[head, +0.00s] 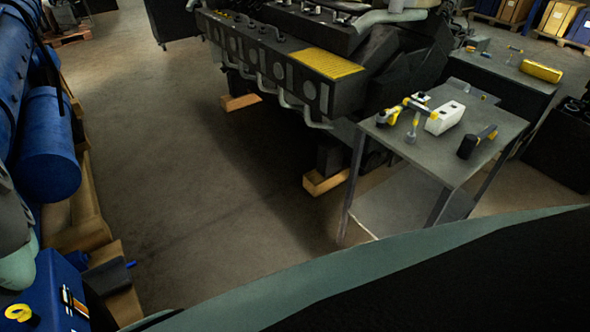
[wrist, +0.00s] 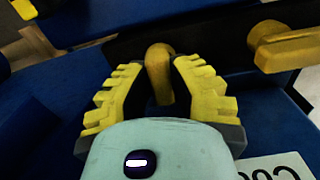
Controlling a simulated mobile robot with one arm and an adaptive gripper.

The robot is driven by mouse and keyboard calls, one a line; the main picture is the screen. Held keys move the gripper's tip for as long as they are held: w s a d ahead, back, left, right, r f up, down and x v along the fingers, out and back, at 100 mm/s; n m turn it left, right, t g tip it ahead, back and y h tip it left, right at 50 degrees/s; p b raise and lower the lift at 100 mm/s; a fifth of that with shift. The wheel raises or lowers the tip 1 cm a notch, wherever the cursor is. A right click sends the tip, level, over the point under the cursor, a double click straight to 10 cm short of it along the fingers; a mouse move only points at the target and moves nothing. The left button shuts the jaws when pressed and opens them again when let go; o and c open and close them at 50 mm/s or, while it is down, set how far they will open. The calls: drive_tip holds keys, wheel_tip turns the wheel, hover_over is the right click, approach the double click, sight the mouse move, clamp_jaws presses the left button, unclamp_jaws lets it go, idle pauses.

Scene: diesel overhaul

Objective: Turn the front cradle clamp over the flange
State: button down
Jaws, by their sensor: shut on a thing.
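In the wrist view, my gripper (wrist: 161,68) has its two yellow ridged fingers closed on an upright, brass-yellow clamp handle (wrist: 158,82). It appears to be the front cradle clamp. The clamp stands against a dark bar or flange edge (wrist: 215,38) that runs across the view. The lower end of the clamp is partly hidden between the fingers, so I cannot tell how far it lies over the flange. A second yellow clamp-like piece (wrist: 285,50) sits on the dark bar to the right, apart from my gripper.
Blue surfaces surround the fingers. In the head view, blue cylinders (head: 48,145) lie at the left, with a blue box (head: 45,295) below. A dark engine (head: 290,75) stands on wooden blocks. A tool table (head: 450,165) is at the right. The floor between is clear.

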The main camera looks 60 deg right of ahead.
drive_tip(key=shift+w+d+n, duration=0.1)
drive_tip(key=shift+n, duration=0.4)
drive_tip(key=c, duration=0.9)
unclamp_jaws()
drive_tip(key=shift+o, duration=0.2)
drive_tip(key=shift+r, duration=0.1)
wheel_tip(320, 180, up, 12)
